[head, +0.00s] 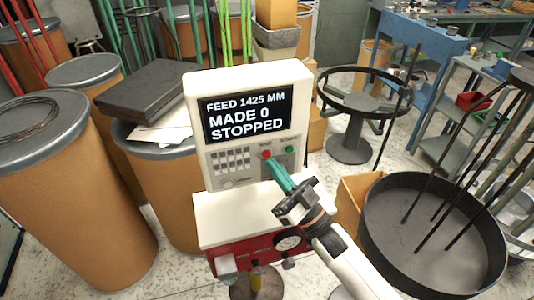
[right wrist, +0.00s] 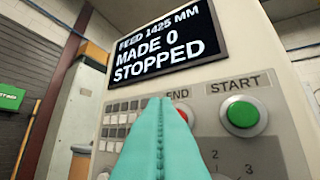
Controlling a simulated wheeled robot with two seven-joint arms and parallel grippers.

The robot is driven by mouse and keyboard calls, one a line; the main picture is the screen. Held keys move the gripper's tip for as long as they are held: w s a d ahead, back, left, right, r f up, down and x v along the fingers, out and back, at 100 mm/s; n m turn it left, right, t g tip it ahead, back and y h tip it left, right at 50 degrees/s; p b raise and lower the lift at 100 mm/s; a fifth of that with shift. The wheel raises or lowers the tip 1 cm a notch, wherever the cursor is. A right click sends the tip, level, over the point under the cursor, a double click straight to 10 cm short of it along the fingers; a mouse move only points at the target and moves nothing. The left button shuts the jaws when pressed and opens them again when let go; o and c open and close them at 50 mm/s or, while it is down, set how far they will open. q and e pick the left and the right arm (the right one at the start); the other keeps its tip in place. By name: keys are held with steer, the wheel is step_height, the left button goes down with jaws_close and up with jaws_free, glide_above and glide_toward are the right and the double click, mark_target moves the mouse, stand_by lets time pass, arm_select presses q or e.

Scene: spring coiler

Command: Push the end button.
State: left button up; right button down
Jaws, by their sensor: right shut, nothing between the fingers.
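The coiler's control panel (head: 240,125) stands in the middle of the head view, its screen (head: 245,115) reading FEED 1425 MM, MADE 0, STOPPED. The red END button (head: 267,154) sits below the screen, left of the green START button (head: 289,149). In the right wrist view, the END button (right wrist: 183,115) is mostly hidden behind my teal fingers, and the START button (right wrist: 242,114) is clear to its right. My right gripper (head: 270,163) is shut and empty, its fingertips at or just in front of the END button. I cannot tell whether they touch it. My left gripper is not in view.
A keypad (head: 231,161) lies left of the buttons. Brown drums (head: 65,200) crowd the left side. A wide dark round pan (head: 430,245) with upright rods stands at the right, beside my right arm.

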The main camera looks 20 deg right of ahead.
steer(key=s+p, duration=0.1)
steer(key=s, duration=0.4)
steer(key=shift+d, duration=0.1)
stand_by(0.3)
steer(key=shift+w+h, duration=0.1)
steer(key=shift+h, duration=0.2)
stand_by(0.4)
